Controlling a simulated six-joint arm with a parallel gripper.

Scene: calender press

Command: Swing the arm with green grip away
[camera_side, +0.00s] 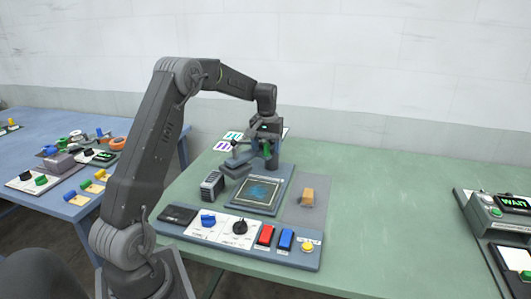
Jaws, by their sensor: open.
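The press's swing arm (240,160) is a grey bar on a post, standing out to the left behind the flat pad. Its green grip (267,152) shows as a small green patch just under my gripper (264,138). My gripper is open and close around or above the green grip; I cannot tell whether it touches. The press bed (259,193) is a blue-grey plate with a dark, patterned square on it. The fingertips are small and partly hidden.
A control panel (240,237) with blue and black knobs, red and blue buttons and a yellow button lies in front. A device reading WAIT (512,203) is far right. The green table (390,210) is clear between.

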